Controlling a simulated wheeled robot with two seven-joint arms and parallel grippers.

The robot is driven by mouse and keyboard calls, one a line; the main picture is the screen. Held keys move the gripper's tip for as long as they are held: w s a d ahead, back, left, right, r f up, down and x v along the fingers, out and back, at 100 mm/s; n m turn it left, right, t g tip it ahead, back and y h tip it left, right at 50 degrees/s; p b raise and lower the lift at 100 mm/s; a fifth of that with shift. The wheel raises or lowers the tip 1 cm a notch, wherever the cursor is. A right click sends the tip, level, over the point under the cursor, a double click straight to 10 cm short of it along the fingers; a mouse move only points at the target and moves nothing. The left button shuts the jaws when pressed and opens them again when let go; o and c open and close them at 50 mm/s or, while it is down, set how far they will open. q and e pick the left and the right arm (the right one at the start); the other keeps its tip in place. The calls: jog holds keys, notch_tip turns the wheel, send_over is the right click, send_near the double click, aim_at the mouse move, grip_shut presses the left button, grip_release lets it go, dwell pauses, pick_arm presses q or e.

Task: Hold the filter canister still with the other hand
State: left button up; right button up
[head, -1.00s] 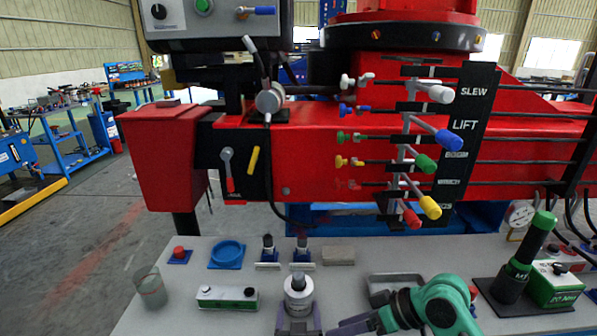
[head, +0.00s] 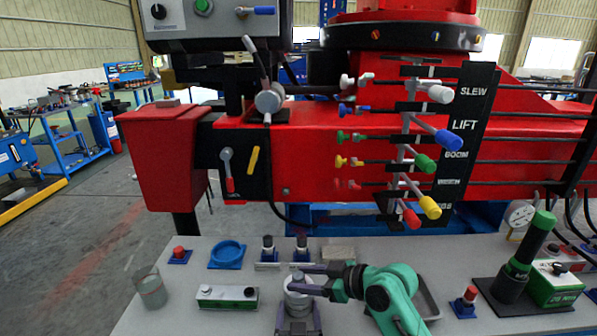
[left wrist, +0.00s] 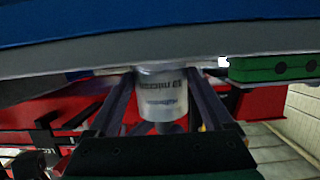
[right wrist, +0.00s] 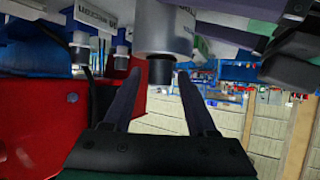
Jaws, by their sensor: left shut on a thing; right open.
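The filter canister (head: 299,301) is a pale grey-white cylinder standing upright at the bench's front middle. Its printed body fills the gap between the fingers in the left wrist view (left wrist: 162,96). My left gripper (head: 298,316) is shut on the canister's body, low down. My right gripper (head: 298,279) comes in from the right, above the left one, open, with its fingers on both sides of the canister's top. In the right wrist view, the canister's dark top stub (right wrist: 161,72) lies between the open fingertips; I cannot tell whether they touch it.
A green-and-white box (head: 227,297) and a clear cup (head: 151,290) stand to the left. Two small dark fittings (head: 268,247) stand behind the canister. A grey tray (head: 428,300) lies right, partly behind my right arm. A red-topped block (head: 466,299) and a green-handled tool (head: 528,248) are farther right.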

grip_shut()
notch_tip(320, 180, up, 8)
dwell(1.4)
pick_arm(q)
jog(key=o, duration=1.5)
jog(key=shift+c, duration=0.2)
